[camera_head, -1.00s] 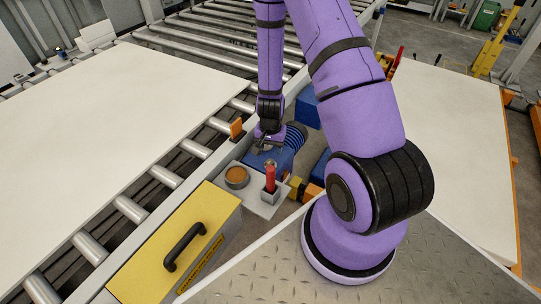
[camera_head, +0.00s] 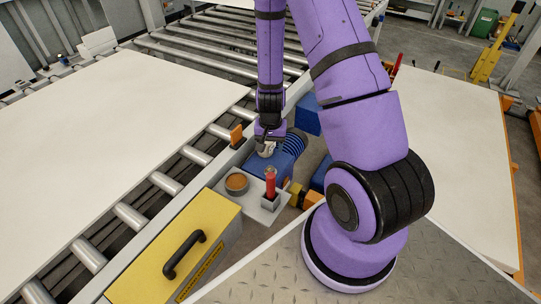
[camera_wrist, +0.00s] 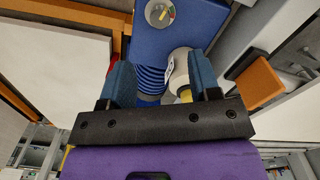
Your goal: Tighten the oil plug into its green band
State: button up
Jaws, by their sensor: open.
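A round grey dial-like plug (camera_wrist: 160,12) with a yellow bar across it sits on the flat face of a blue housing (camera_wrist: 178,38), at the top of the wrist view. Small green and red marks show at its rim; how the bar stands to the green is too small to tell. My gripper (camera_wrist: 160,72) is open, with its two fingers apart below the plug in the picture. A whitish cylinder (camera_wrist: 180,66) and a blue ribbed motor body (camera_wrist: 150,78) show between and beyond the fingers. In the head view, my gripper (camera_head: 267,140) is over the blue unit (camera_head: 275,166).
A grey plate holds a brown-topped round cup (camera_head: 236,183) and a red upright handle (camera_head: 270,181). A yellow box (camera_head: 175,255) with a black handle stands in front. A roller conveyor (camera_head: 165,184) with a large white panel (camera_head: 110,145) lies left. An orange block (camera_wrist: 260,82) is right of the fingers.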

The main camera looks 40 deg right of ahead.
aim_at(270, 168)
jog(key=shift+f+n, duration=5.35)
jog(key=shift+n, duration=0.55)
jog(key=c, duration=0.9)
